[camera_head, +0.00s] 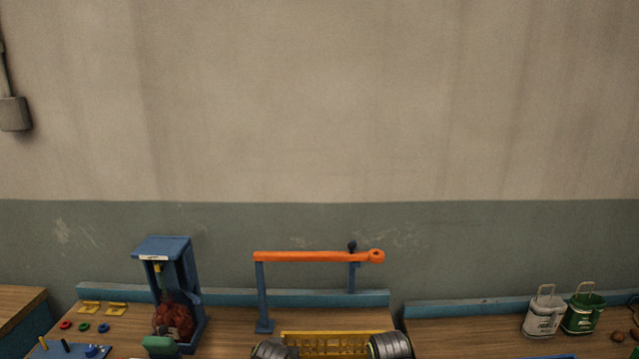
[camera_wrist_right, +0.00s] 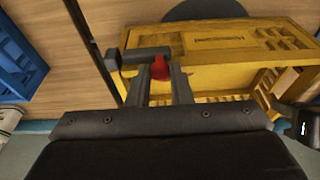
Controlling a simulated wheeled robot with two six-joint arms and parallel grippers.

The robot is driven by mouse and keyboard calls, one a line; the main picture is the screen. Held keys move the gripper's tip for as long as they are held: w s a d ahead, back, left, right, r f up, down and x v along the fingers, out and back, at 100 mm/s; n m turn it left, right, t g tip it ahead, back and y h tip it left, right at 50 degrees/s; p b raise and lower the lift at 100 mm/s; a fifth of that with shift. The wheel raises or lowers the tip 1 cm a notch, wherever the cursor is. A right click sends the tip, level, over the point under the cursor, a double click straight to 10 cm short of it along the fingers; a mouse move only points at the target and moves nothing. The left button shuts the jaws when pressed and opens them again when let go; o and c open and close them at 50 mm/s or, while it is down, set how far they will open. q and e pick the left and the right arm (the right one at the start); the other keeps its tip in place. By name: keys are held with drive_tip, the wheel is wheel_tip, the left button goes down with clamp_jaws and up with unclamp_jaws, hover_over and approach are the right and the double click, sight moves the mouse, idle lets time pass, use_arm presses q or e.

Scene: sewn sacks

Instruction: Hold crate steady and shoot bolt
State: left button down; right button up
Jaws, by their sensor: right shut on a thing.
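A yellow slatted crate (camera_head: 335,343) stands at the bottom middle of the head view, its lower part cut off. The right wrist view shows the crate (camera_wrist_right: 222,42) close up, with a dark bolt (camera_wrist_right: 138,56) at its left corner and a red knob (camera_wrist_right: 160,68). My right gripper (camera_wrist_right: 161,76) has its two fingers on either side of the red knob and is shut on it. A dark part with small lights, which looks like my left gripper (camera_wrist_right: 293,117), is at the crate's right end; its fingers are not clear. In the head view the crate hides both grippers' fingers or they fall below the frame.
An orange bar (camera_head: 310,256) on blue posts stands behind the crate. A blue stand (camera_head: 165,248) with a red sack (camera_head: 174,318) is to the left, near a blue peg board (camera_head: 70,350). White (camera_head: 543,317) and green (camera_head: 583,314) bags stand at the right.

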drive_tip(key=shift+d, duration=1.55)
use_arm(q)
drive_tip(key=shift+a, duration=0.1)
use_arm(e)
drive_tip(key=shift+d, duration=0.1)
drive_tip(key=o, duration=0.9)
drive_tip(key=shift+c, duration=0.2)
